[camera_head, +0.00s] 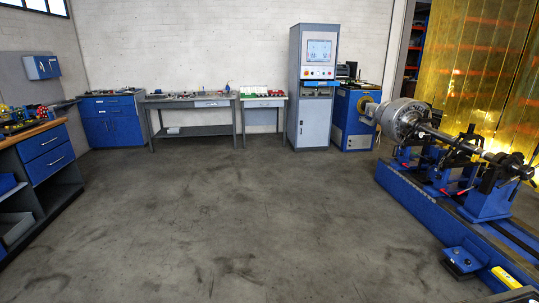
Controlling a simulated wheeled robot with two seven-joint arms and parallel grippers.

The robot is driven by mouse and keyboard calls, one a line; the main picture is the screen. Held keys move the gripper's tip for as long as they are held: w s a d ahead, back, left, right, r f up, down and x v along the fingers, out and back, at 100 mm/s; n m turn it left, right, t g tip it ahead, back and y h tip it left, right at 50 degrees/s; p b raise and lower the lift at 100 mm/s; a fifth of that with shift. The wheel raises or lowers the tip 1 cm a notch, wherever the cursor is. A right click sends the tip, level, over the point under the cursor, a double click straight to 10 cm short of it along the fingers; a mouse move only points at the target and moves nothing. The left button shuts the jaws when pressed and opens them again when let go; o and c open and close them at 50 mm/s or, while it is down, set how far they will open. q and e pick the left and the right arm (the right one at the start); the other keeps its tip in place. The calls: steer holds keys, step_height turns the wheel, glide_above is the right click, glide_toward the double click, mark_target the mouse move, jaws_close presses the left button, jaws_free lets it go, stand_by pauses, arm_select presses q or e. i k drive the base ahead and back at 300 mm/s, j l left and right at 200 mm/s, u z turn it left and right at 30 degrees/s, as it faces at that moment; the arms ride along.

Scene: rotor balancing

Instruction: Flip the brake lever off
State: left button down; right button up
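The balancing machine stands at the right with a blue bed (415,200) and a grey rotor (401,118) with a long shaft on its supports. Several small levers with red ends show on the supports, one red end at the left support (406,164) and another near the middle (445,192). I cannot tell which of them is the brake lever, or its position. Neither of my grippers is in view.
A grey control cabinet (311,90) with a screen stands at the back. A long table (190,103) and a blue cabinet (112,122) line the wall. A workbench (45,150) stands at the left. A blue pedal box (464,262) sits by the machine. The middle floor is clear.

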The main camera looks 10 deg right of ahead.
mark_target(473, 186)
steer(key=i+z, duration=0.15)
steer(key=i, duration=0.35)
steer(key=i+z, duration=0.15)
steer(key=i, duration=0.35)
steer(key=i+j+z, duration=0.15)
steer(key=i, duration=0.35)
steer(key=i+j+z, duration=0.2)
steer(key=i, duration=0.25)
steer(key=i+l+z, duration=0.4)
steer(key=i, duration=0.5)
steer(key=i+z, duration=0.4)
steer(key=i, duration=0.5)
steer(key=i+j+z, duration=0.25)
steer(key=i+z, duration=0.15)
steer(key=i, duration=0.5)
